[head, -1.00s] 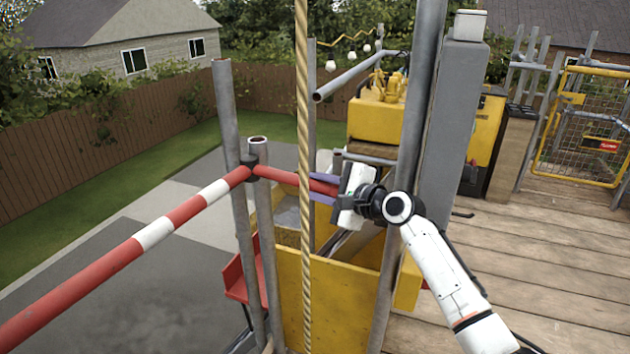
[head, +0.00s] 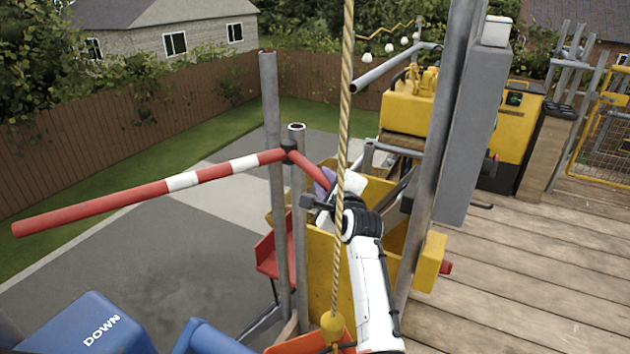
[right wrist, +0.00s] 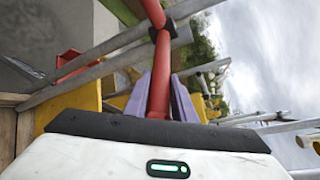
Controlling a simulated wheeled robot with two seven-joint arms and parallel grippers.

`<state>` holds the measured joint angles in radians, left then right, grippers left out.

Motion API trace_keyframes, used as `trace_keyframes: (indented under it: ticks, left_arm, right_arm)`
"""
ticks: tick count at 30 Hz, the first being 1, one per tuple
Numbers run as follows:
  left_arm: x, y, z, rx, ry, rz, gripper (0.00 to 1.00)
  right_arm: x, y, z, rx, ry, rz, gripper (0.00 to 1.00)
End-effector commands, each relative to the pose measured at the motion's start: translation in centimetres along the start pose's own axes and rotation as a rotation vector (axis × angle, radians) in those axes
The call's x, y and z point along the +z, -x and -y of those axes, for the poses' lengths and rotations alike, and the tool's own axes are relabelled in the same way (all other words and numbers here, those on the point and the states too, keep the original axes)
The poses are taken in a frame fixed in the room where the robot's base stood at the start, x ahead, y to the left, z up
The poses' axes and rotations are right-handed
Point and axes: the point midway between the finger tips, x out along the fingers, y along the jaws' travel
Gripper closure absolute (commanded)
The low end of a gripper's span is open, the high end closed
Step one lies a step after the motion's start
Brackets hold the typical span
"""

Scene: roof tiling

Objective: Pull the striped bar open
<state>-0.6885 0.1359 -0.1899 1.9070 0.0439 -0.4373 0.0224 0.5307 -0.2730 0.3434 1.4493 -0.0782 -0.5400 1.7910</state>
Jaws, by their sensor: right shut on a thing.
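The red and white striped bar (head: 182,181) reaches out to the left from a black pivot clamp on a grey post in the head view. Its short red end on the other side of the pivot runs to my right gripper (head: 325,186). In the right wrist view the red bar (right wrist: 160,85) passes between the purple fingers of my right gripper (right wrist: 160,97), which is shut on it. The rope partly hides this gripper in the head view. My left gripper does not show.
A hanging rope (head: 346,90) crosses in front of my right arm. A yellow bin (head: 330,265) stands below the gripper. A grey column (head: 470,130) rises to the right. A blue part marked DOWN (head: 85,328) is at the lower left. The wooden deck (head: 520,270) is open.

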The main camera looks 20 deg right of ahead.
Motion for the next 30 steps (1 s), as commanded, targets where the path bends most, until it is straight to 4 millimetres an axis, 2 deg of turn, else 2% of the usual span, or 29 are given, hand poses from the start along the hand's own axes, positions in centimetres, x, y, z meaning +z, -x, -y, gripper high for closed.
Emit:
trace_keyframes:
  ticks: [1,12,13,16,30]
  left_arm:
    - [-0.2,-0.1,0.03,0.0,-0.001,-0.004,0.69]
    - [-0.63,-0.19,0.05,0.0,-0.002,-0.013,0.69]
    - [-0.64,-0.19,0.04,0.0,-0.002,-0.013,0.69]
    - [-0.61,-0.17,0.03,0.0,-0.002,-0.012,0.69]
    - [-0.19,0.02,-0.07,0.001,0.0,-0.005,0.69]
  right_arm:
    - [-0.76,0.04,-0.54,0.008,-0.005,-0.015,1.0]
    - [-0.83,0.02,-0.56,0.007,-0.003,-0.019,1.0]
    - [-0.83,0.02,-0.56,0.007,-0.003,-0.019,0.73]
    - [-0.79,0.02,-0.51,0.006,-0.002,-0.018,0.58]
    - [-0.22,-0.02,-0.13,0.001,0.0,-0.006,0.58]
